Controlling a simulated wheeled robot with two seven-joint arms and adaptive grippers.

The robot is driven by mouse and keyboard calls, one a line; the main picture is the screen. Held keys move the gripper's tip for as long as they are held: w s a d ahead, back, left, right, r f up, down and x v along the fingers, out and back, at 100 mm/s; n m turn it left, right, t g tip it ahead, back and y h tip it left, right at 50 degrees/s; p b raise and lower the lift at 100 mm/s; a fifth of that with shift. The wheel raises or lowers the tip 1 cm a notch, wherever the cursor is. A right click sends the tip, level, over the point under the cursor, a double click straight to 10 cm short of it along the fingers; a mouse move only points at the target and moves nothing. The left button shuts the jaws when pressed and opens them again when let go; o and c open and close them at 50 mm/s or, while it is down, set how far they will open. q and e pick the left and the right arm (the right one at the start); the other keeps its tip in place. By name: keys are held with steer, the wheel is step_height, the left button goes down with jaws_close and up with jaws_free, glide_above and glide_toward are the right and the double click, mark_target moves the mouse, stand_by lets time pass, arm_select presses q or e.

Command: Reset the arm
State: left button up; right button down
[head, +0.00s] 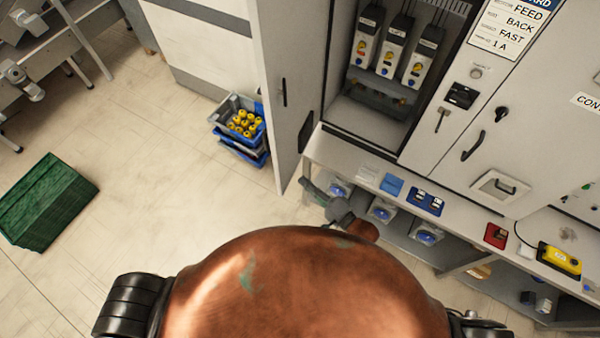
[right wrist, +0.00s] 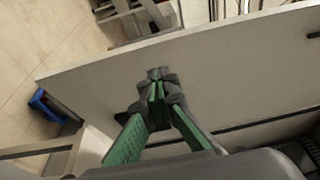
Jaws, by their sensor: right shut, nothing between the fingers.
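My right gripper (head: 308,187) is in the middle of the head view, at the left end of the pale bench, close to the lower edge of the open cabinet door (head: 289,95). Its green fingers also show in the right wrist view (right wrist: 157,75), where the tips meet with nothing between them. A pale panel fills the view behind the tips. I cannot tell whether they touch it. My left gripper is not in view. My own copper-coloured body hides the bottom middle of the head view.
The open cabinet (head: 372,118) holds several switch units. The bench (head: 345,153) carries a blue block (head: 392,184), a dark blue holder (head: 425,201), a red item (head: 496,236) and a yellow device (head: 560,261). Stacked crates (head: 237,148) and a green stack (head: 45,200) stand on open floor.

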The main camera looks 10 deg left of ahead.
steer(key=s+d, duration=0.2)
steer(key=s, duration=0.1)
steer(key=s+d+b, duration=0.1)
steer(key=s, duration=0.1)
steer(key=shift+a, duration=0.1)
